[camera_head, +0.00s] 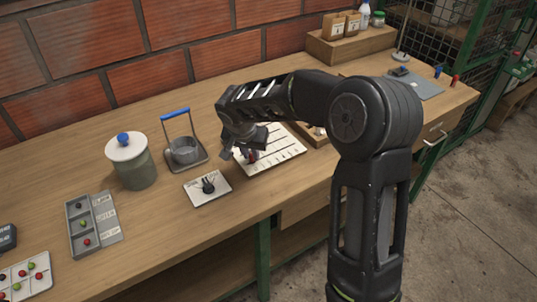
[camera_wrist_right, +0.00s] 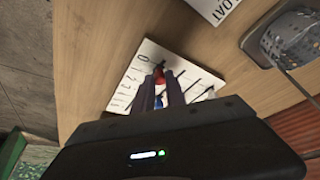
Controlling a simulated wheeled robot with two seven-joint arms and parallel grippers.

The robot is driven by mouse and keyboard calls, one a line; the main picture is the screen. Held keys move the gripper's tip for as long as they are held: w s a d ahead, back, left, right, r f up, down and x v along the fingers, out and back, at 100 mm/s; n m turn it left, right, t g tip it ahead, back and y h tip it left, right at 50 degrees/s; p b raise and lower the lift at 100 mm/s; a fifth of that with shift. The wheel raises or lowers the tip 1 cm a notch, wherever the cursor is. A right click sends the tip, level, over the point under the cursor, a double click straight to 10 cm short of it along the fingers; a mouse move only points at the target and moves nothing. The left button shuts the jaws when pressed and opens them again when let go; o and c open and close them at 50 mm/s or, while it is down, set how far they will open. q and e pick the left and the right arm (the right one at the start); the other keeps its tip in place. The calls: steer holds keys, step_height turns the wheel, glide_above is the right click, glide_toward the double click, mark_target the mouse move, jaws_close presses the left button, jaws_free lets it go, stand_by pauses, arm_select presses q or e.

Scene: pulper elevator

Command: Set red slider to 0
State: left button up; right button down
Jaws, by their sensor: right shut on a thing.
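The white slider board (camera_head: 283,151) lies on the bench with several dark parallel slots. It also shows in the right wrist view (camera_wrist_right: 127,89), with a row of numbers along one edge and a 0 at its corner. The red slider (camera_head: 253,156) is at the near left end of the board, by my right gripper (camera_head: 242,156). In the right wrist view the red slider (camera_wrist_right: 158,74) shows at the tips of my gripper's fingers (camera_wrist_right: 160,88), which are shut on it. A blue slider (camera_wrist_right: 157,103) shows between the fingers farther back. My left gripper is out of view.
A white plate with a black knob (camera_head: 208,186) lies just left of the board. A wooden tray (camera_head: 312,135) adjoins the board's right side.

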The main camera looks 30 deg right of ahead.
steer(key=shift+a, duration=0.45)
steer(key=c, duration=1.4)
jaws_free()
steer(key=shift+a, duration=0.1)
steer(key=shift+o, duration=0.2)
steer(key=v, duration=0.7)
steer(key=shift+r, duration=0.4)
